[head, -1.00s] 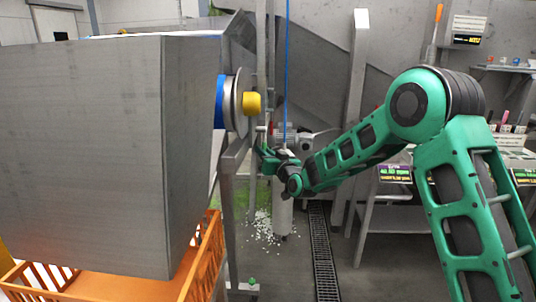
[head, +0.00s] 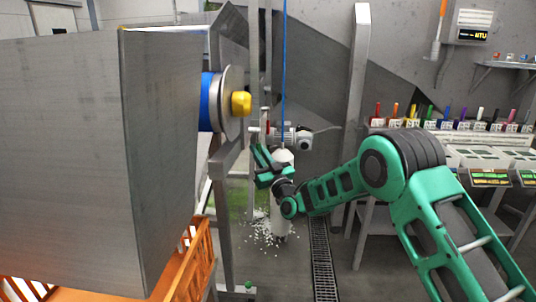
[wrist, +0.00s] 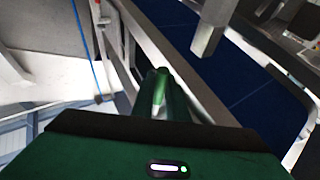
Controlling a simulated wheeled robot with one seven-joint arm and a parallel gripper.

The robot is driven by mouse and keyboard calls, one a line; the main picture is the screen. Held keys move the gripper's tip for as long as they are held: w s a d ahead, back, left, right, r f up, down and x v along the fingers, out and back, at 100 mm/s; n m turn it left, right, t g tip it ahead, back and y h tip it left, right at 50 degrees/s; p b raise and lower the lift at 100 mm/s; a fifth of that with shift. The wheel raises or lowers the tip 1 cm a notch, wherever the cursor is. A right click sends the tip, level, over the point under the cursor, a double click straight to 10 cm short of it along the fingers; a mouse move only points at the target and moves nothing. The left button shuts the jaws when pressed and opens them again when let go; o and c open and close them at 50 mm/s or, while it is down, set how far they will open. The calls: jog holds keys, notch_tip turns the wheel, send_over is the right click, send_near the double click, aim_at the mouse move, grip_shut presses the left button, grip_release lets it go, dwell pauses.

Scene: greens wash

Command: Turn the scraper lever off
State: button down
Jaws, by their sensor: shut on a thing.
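A small red part (head: 267,127) shows just above my gripper.
A big grey metal housing (head: 70,150) with a yellow knob (head: 241,103) fills the left. A white motor (head: 300,138) and a white cylinder (head: 280,220) are by my gripper. A bench with coloured-handled tools (head: 450,124) is at right.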

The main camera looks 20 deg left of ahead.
jog(key=shift+w+d, duration=0.2)
jog(key=c, duration=1.7)
grip_release()
jog(key=shift+c, duration=0.2)
jog(key=shift+a+y, duration=0.1)
jog(key=shift+y, duration=0.2)
jog(key=shift+s, duration=0.1)
jog(key=shift+s+d+f, duration=0.25)
jog(key=shift+s, duration=0.1)
jog(key=v, duration=0.9)
jog(key=shift+s+d, duration=0.15)
jog(key=shift+d, duration=0.2)
jog(key=shift+f, duration=0.1)
